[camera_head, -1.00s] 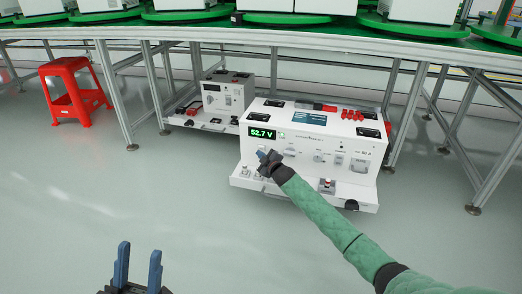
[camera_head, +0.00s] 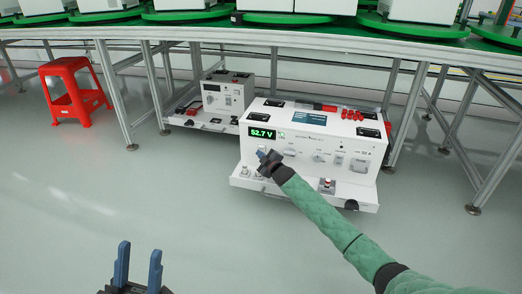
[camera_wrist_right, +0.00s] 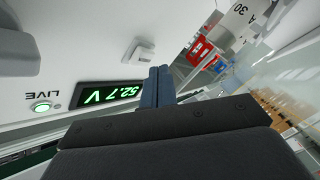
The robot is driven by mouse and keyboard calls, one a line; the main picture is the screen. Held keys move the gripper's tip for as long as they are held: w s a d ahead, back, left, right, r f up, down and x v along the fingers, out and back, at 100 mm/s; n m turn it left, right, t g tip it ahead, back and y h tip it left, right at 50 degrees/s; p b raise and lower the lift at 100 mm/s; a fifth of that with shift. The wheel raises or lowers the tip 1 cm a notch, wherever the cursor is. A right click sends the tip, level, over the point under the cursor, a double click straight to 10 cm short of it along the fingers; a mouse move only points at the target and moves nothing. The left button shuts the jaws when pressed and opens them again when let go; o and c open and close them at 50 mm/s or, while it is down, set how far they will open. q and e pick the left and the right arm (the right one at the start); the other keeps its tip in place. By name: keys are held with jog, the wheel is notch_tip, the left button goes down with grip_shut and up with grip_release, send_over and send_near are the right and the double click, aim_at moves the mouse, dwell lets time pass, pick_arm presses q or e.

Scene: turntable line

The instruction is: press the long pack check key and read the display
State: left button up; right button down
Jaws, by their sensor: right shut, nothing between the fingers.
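My right gripper (camera_head: 262,154) is shut and empty at the left part of the tester's front, below the display. Its blue fingertips (camera_wrist_right: 158,86) point at the panel; I cannot tell if they touch it. The check key cannot be made out. My left gripper (camera_head: 138,264) is open and empty, low in the picture.
A smaller white tester (camera_head: 226,96) stands behind to the left. A red stool (camera_head: 72,88) is at the far left. Metal legs (camera_head: 114,100) carry the green line above. The floor in front is clear.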

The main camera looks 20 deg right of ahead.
jog(key=shift+w, duration=0.1)
jog(key=shift+w+d+p, duration=0.25)
jog(key=shift+p, duration=0.1)
jog(key=shift+w+d, duration=0.25)
jog(key=shift+w, duration=0.15)
dwell(1.2)
jog(key=shift+s+a+p, duration=0.45)
jog(key=shift+s+p, duration=0.3)
jog(key=shift+p, duration=0.15)
